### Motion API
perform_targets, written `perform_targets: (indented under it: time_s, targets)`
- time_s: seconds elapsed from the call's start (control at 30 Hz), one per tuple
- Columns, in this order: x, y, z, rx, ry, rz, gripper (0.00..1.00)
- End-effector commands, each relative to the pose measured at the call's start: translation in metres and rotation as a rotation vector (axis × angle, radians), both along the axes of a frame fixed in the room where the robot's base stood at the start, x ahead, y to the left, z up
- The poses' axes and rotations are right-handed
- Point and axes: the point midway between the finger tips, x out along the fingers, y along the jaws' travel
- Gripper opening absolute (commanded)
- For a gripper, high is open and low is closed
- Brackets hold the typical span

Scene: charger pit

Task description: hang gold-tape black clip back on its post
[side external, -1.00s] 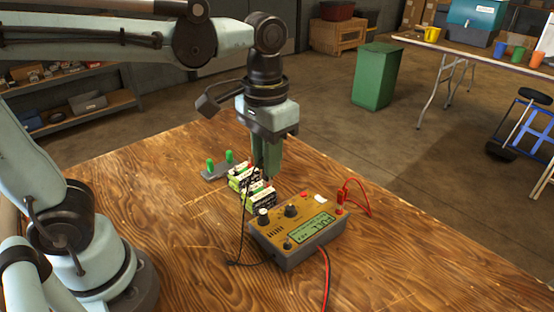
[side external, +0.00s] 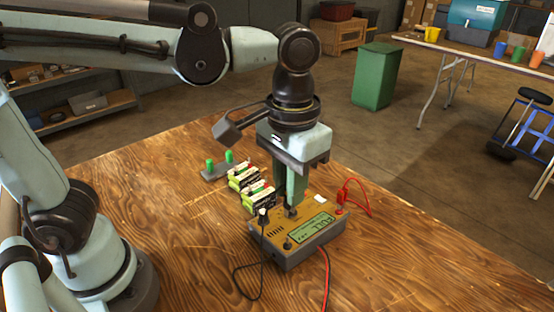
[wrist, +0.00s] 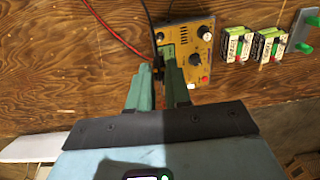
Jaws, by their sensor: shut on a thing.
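My gripper (side external: 289,196) points down just above the charger's top face, its fingers close together. In the wrist view, my gripper (wrist: 158,72) is shut on the small black clip (wrist: 158,70), with a black lead running up from it. The clip's gold tape cannot be made out, and the fingers mostly hide the clip in the side view. The tan-faced charger (side external: 275,232) has knobs and a lit display (side external: 312,229). A red clip (side external: 340,197) sits at its right side. I cannot make out the black clip's post, nor whether the clip touches the charger.
Battery packs (side external: 250,190) stand close behind the charger. A grey bracket with green pegs (side external: 214,173) lies beyond them. The black lead (side external: 238,275) loops over the table left of the charger, and a red lead (side external: 326,275) runs off its front. The wooden table front is otherwise clear.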

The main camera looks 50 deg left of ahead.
Motion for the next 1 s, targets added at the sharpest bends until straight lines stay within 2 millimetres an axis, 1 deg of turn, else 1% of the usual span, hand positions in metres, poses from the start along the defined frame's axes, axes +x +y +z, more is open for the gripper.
perform_targets:
  time_s: [0.27, 1.0]
  targets:
    - [0.001, 0.000, -0.011, 0.000, 0.000, 0.000, 0.01]
    - [0.000, 0.000, -0.051, 0.000, 0.000, 0.000, 0.01]
